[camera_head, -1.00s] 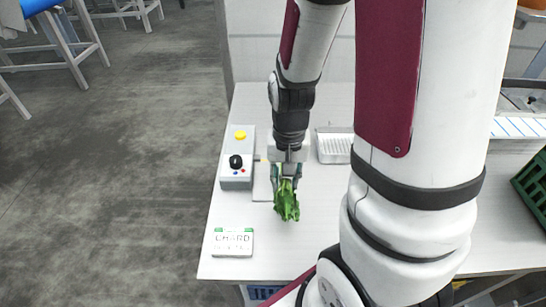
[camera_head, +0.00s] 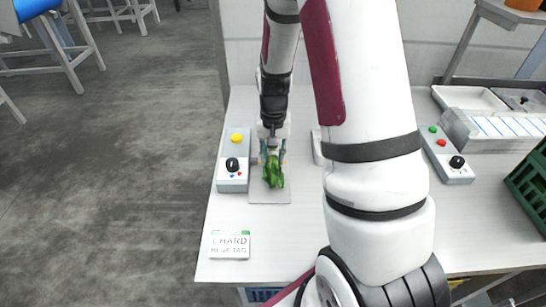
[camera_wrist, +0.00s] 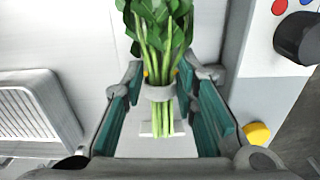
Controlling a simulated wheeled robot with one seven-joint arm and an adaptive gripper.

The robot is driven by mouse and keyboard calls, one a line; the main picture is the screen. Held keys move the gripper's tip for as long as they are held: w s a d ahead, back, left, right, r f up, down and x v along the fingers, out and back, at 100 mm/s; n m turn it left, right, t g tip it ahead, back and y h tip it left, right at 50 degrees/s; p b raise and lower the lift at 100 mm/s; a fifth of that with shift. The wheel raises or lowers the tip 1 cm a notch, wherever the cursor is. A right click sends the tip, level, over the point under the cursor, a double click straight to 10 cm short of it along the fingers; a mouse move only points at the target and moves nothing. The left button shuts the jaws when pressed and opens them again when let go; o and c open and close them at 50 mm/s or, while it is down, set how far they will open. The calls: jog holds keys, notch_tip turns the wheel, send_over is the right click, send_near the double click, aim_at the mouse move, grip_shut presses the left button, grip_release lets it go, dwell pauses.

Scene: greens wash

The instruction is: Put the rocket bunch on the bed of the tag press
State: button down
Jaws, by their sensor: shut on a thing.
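The rocket bunch (camera_head: 274,172) is a green leafy bundle. In the wrist view its leaves (camera_wrist: 158,22) point up the picture, and a pale band (camera_wrist: 160,92) wraps its stems. My gripper (camera_head: 271,150) is shut on the stems around the band, with teal pads on both sides. The thin grey plate of the tag press (camera_head: 269,197) lies below the bunch in the head view. I cannot tell whether the bunch touches it. The press's grey control box (camera_head: 226,180), with a yellow button and black knob, stands just left of the plate.
A white sign reading CHARD BLUE TAG (camera_head: 230,246) lies at the table's front left. A second control box (camera_head: 447,160) and a green crate (camera_head: 530,185) are at the right. A ribbed white tray (camera_wrist: 35,110) shows in the wrist view. My arm hides the table's middle.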

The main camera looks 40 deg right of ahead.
aim_at(273, 156)
jog(key=shift+f, duration=0.35)
jog(key=shift+f, duration=0.2)
jog(key=c, duration=1.3)
grip_release()
jog(key=shift+r, duration=0.1)
notch_tip(273, 156, up, 12)
jog(key=s+a+r+n+t, duration=0.1)
jog(key=s+a+r+n, duration=0.1)
jog(key=s+a+r, duration=0.3)
jog(key=s+a+r+n+t, duration=0.1)
jog(key=s+a+r, duration=0.15)
jog(key=r, duration=0.35)
jog(key=shift+s+a+r+n+t, duration=0.45)
jog(key=shift+s+a+r+n, duration=0.4)
jog(key=shift+s, duration=1.2)
jog(key=shift+s+a+r+n+t, duration=0.4)
jog(key=shift+s+a+r+n, duration=0.45)
jog(key=shift+s, duration=1.15)
jog(key=shift+s+a+r+n+t, duration=0.55)
jog(key=shift+s+a, duration=0.6)
jog(key=shift+s, duration=0.9)
